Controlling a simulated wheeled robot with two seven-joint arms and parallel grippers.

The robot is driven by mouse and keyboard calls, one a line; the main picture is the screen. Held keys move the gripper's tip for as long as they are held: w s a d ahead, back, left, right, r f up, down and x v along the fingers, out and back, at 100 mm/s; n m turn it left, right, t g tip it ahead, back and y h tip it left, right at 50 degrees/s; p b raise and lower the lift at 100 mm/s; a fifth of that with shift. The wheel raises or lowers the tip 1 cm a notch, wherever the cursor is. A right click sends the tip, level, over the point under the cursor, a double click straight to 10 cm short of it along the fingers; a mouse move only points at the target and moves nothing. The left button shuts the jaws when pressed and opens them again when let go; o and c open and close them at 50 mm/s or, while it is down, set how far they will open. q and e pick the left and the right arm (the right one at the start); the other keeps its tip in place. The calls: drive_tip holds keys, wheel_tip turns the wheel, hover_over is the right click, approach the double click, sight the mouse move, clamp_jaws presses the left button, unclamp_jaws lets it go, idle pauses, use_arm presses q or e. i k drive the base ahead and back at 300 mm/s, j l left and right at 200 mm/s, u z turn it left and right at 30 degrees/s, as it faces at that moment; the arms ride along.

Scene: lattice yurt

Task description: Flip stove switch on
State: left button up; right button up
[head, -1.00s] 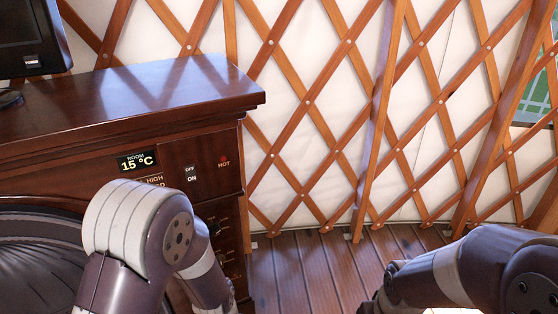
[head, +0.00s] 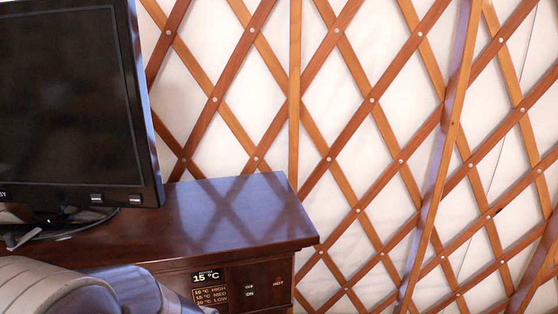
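The dark wooden stove cabinet (head: 215,222) stands at the lower left, with its front cut off by the bottom edge of the head view. Its front carries a room display (head: 207,276) reading 15 °C, with a small list of high, medium and low settings (head: 211,295) under it. To the right are the OFF/ON labels of the stove switch (head: 249,289); the switch's position is too small to tell. A red HOT mark (head: 278,281) sits further right. Neither gripper is in view.
A black monitor (head: 70,105) stands on the left of the cabinet top, and the right part of that top is bare. A wooden lattice wall (head: 372,100) with white cloth behind it fills the back and right. The floor is out of view.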

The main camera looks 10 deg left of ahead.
sight(249, 288)
drive_tip(key=u, duration=2.05)
drive_tip(key=z, duration=1.4)
drive_tip(key=i+l+u, duration=0.25)
drive_tip(key=l, duration=0.15)
drive_tip(key=l+u, duration=0.25)
drive_tip(key=l, duration=0.15)
